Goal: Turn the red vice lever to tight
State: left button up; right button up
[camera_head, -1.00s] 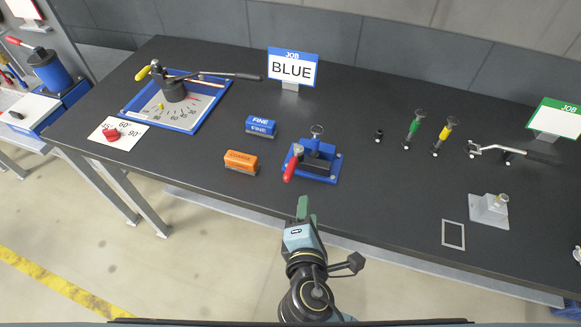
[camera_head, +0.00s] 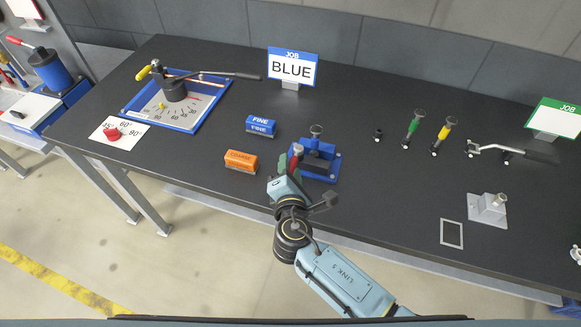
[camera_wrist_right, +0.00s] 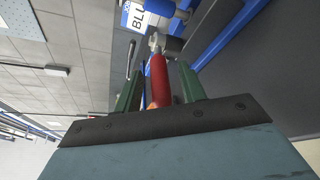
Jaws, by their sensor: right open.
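The blue vice (camera_head: 322,160) stands on the dark bench near its front edge, with a grey block and a round-topped post. Its red lever (camera_head: 297,150) points up from the front left of the vice in the head view and is partly hidden by my right gripper (camera_head: 292,168). In the right wrist view the red lever (camera_wrist_right: 159,80) lies between the two green fingers of my right gripper (camera_wrist_right: 158,88). The fingers are open, with a gap visible on at least the right side. My left gripper is not in view.
An orange block (camera_head: 240,161) and a blue block (camera_head: 261,126) stand left of the vice. A blue bending tray (camera_head: 190,127) is further left, and a BLUE job sign (camera_head: 291,68) behind.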

jog(key=shift+w, duration=0.3)
grip_shut()
jog(key=shift+f, duration=0.1)
